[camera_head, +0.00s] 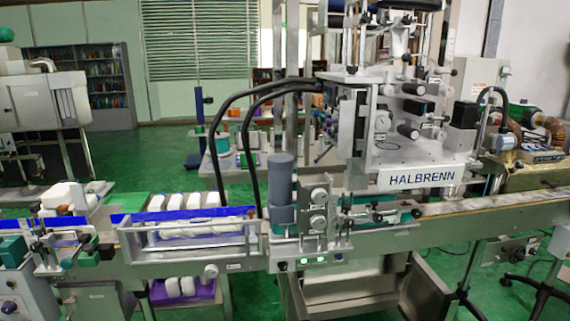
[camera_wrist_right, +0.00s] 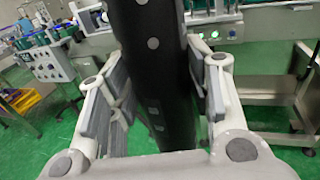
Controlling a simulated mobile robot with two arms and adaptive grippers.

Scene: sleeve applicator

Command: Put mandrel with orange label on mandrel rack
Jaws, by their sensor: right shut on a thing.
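In the right wrist view, my right gripper (camera_wrist_right: 162,88) is shut on a long dark cylinder (camera_wrist_right: 158,65) with small grey dots along it. This is likely the mandrel; no orange label shows on the side facing the camera. The cylinder stands up between the two grey finger pads, its upper end cut off by the picture's edge. Neither gripper shows in the head view, and my left gripper is in no view. I cannot tell the mandrel rack for certain. A bench (camera_head: 235,168) behind the line carries several small coloured cylinders in the head view.
A grey cylinder (camera_head: 281,180) stands on the machine's front. White bottles (camera_head: 205,202) lie left of it. Black hoses (camera_head: 247,130) arch above. Green floor (camera_head: 150,160) is open behind.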

